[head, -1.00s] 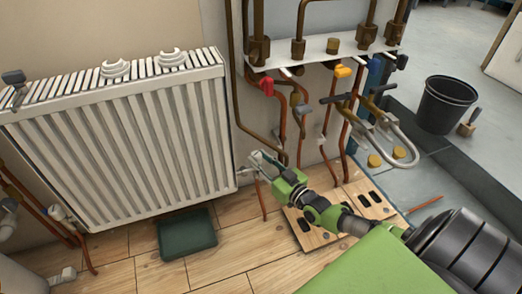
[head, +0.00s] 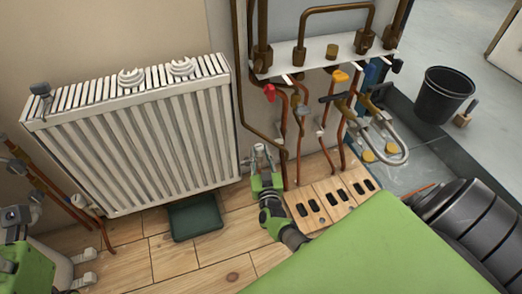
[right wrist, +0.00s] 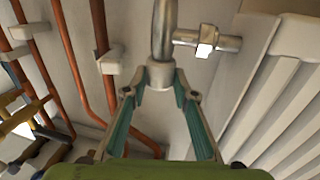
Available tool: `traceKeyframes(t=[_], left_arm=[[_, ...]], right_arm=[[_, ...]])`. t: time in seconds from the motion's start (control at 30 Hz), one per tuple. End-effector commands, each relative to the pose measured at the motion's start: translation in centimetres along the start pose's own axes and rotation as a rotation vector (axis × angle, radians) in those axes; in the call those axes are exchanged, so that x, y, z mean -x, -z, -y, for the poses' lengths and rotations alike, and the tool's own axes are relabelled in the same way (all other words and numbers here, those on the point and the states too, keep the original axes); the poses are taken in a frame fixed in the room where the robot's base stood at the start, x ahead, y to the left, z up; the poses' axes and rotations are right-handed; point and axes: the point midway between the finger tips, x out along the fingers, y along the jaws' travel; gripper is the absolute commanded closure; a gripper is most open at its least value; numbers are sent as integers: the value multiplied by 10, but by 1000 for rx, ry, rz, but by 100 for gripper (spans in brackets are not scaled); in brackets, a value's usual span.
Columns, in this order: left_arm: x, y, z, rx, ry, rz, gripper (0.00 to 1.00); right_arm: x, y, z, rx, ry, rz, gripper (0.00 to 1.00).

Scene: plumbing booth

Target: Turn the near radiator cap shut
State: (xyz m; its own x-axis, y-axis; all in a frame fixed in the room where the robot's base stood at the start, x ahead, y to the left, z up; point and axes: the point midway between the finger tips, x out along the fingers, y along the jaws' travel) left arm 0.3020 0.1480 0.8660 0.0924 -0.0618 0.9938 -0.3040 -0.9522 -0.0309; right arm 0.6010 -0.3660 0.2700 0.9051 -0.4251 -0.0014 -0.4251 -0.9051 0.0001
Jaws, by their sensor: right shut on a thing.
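The white radiator (head: 140,140) stands against the wall at the left. The near radiator cap (right wrist: 160,74) appears as a pale grey collar at the end of a metal stem in the right wrist view. In the head view it is too small and covered to make out. My right gripper (head: 262,152) is at the radiator's lower right corner. In the right wrist view its two green-sided fingers (right wrist: 160,94) are on either side of the cap, shut on it. My left gripper (head: 88,268) is at the lower left, its fingertips apart and nothing visible between them.
A dark green tray (head: 195,217) lies on the floor below the radiator. Copper pipes (head: 284,140) and a red valve handle (head: 269,93) are right of my right gripper. A slotted wooden board (head: 330,200) lies beside it. A black bucket (head: 445,95) stands at the back right.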

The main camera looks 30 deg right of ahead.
Motion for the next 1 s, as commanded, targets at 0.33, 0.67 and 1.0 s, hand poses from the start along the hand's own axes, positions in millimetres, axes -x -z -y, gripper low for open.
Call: traceKeyframes(t=[0.33, 0.67, 1.0], left_arm=[[2, 0, 0, 2, 5, 10, 60], [2, 0, 0, 2, 5, 9, 60], [2, 0, 0, 2, 5, 10, 60]], right_arm=[[1, -1, 3, 0, -69, 2, 95], [1, -1, 2, 0, -72, 1, 96], [0, 0, 2, 0, -73, 0, 57]])
